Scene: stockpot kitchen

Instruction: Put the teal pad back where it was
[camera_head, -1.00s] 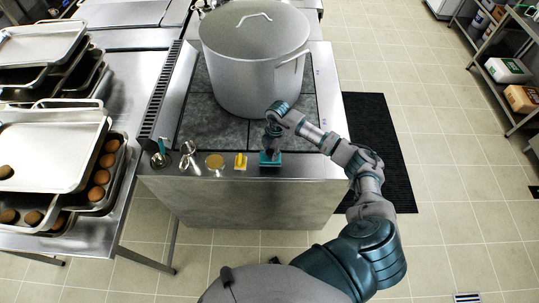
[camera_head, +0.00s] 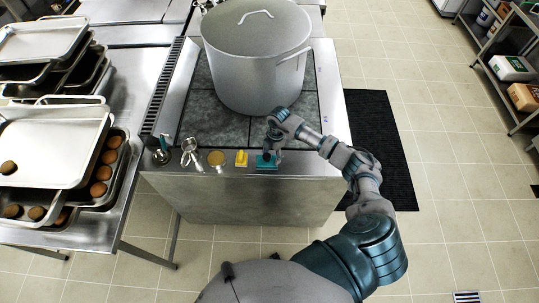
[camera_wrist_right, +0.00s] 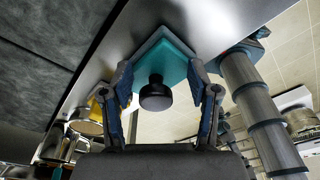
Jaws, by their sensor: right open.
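The teal pad (camera_head: 264,162) lies on the steel front ledge of the stove block, to the right of a yellow piece. In the right wrist view the teal pad (camera_wrist_right: 163,52) shows as a flat square against the steel, with a round black knob (camera_wrist_right: 155,96) in front of it. My right gripper (camera_head: 270,151) is at the pad from above. In the wrist view its two fingers (camera_wrist_right: 160,90) stand apart on either side of the knob, with visible gaps. My left gripper is not in view.
A large lidded stockpot (camera_head: 255,65) stands on the stove behind my right gripper. Along the ledge to the left are the yellow piece (camera_head: 241,158), a round tan-topped item (camera_head: 216,158) and metal utensils (camera_head: 190,152). Trays with brown round items (camera_head: 103,172) fill the left table.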

